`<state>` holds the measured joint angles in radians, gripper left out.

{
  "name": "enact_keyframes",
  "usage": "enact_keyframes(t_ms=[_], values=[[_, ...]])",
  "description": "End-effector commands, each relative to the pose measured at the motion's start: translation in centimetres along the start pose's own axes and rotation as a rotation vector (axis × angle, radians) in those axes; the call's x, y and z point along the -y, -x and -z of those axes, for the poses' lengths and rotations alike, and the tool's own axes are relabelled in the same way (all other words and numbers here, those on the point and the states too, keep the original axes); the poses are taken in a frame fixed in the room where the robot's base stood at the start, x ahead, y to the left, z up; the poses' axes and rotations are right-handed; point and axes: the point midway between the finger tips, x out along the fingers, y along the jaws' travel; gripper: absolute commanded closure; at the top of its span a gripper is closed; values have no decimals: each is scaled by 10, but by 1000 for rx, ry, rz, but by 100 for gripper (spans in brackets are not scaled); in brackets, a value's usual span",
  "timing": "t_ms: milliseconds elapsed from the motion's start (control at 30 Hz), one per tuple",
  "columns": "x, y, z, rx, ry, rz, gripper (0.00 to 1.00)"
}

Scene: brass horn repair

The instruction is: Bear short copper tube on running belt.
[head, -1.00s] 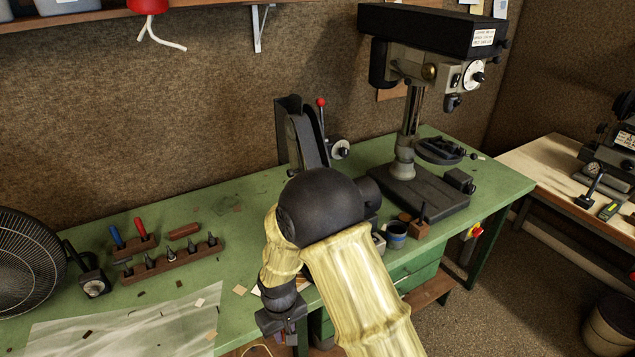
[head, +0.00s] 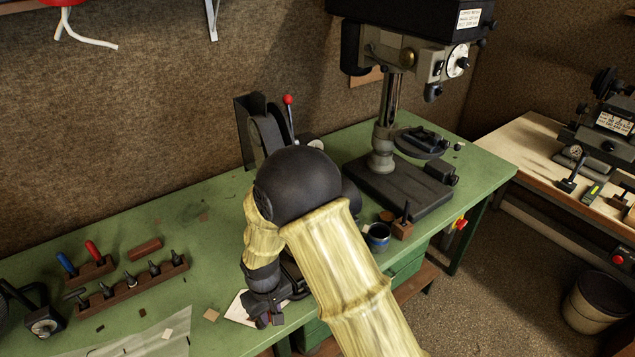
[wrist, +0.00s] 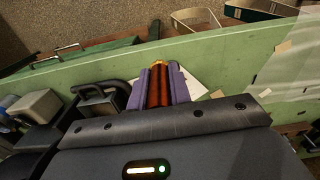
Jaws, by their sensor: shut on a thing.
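My gripper (head: 268,312) is over the front edge of the green bench, below my bent arm in the head view. In the wrist view its two purple finger pads (wrist: 158,88) are shut on the short copper tube (wrist: 158,86), which lies lengthwise between them. The tube's far end shows a bright orange-yellow rim. In the head view the tube cannot be made out. The belt machine (head: 265,133), with an upright dark belt and a red-knobbed lever, stands at the back of the bench, partly hidden by my arm. I cannot tell whether its belt is running.
A drill press (head: 384,140) stands at the right of the green bench (head: 200,215). A blue-rimmed pot (head: 378,238) and a small wooden block sit right of my arm. A wooden tool rack (head: 135,288) is at the left. A pale sheet lies near the front left.

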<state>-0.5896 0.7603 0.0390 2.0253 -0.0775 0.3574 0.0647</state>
Motion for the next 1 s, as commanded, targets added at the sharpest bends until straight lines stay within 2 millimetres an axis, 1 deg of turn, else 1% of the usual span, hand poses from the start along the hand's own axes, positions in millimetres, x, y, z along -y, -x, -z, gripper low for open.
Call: enact_keyframes(t_ms=[300, 367, 467, 567, 800, 1000], values=[[4, 0, 0, 0, 8, 0, 100], [2, 2, 1, -5, 9, -2, 100], [-5, 10, 6, -37, 22, -15, 100], [-20, 25, 17, -110, 53, -43, 100], [-61, 70, 42, -337, 147, -111, 100], [-94, 109, 56, -518, 213, -150, 100]])
